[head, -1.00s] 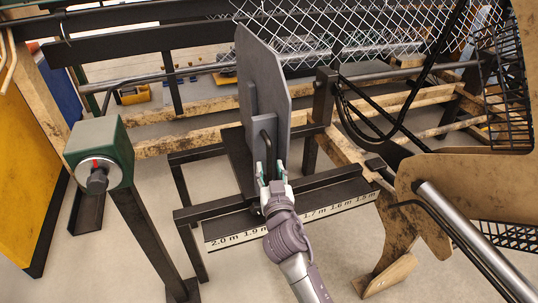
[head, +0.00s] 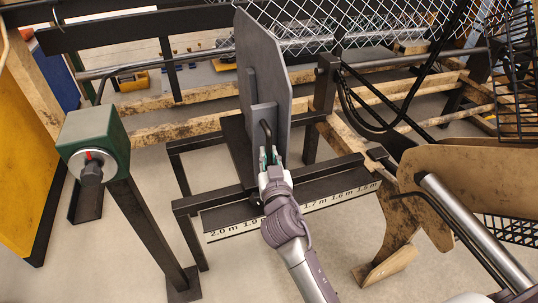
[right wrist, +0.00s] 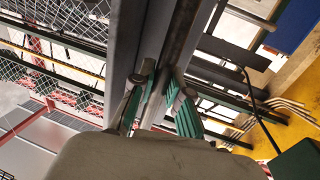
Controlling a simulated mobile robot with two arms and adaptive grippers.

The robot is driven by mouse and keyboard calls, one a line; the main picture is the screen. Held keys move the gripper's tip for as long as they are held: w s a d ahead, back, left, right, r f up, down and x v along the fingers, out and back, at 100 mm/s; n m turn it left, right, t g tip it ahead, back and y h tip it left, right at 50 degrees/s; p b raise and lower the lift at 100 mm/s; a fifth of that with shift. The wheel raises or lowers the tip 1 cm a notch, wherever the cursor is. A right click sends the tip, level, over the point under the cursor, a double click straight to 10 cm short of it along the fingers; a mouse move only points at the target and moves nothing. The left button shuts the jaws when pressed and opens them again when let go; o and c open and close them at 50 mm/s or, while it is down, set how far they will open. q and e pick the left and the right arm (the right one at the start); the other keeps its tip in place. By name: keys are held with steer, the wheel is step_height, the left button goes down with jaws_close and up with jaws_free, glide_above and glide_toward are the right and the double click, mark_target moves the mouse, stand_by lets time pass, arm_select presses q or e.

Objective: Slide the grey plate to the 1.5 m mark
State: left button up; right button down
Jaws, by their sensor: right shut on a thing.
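The grey plate (head: 268,75) stands upright across the dark rail frame (head: 325,178), with a bar handle (head: 267,134) on its near side. My right gripper (head: 271,160) is shut on the handle. In the right wrist view my right gripper's green-padded fingers (right wrist: 160,100) close around the grey bar. The white scale (head: 290,212) runs along the front of the frame, from 2.0 m at left to 1.5 m at right. My arm hides part of its middle. The plate stands above the stretch between 1.9 m and 1.7 m. My left gripper is not in view.
A green box with a dark knob and red mark (head: 94,147) stands on a post at left. A yellow panel (head: 22,160) is at far left. At right are a dirty tan machine part (head: 480,180) and a metal cylinder (head: 460,225). Chain-link mesh (head: 385,25) hangs behind.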

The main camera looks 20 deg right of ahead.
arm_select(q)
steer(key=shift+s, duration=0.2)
arm_select(e)
steer(key=shift+d, duration=0.2)
steer(key=shift+d+r+p, duration=0.2)
steer(key=shift+d+p, duration=0.25)
steer(key=shift+d, duration=0.4)
arm_select(q)
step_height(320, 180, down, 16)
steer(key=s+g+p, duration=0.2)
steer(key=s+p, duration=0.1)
steer(key=p, duration=0.4)
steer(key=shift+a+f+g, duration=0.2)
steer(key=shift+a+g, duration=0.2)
arm_select(e)
steer(key=w+d, duration=0.1)
steer(key=d, duration=2.7)
steer(key=shift+d, duration=0.2)
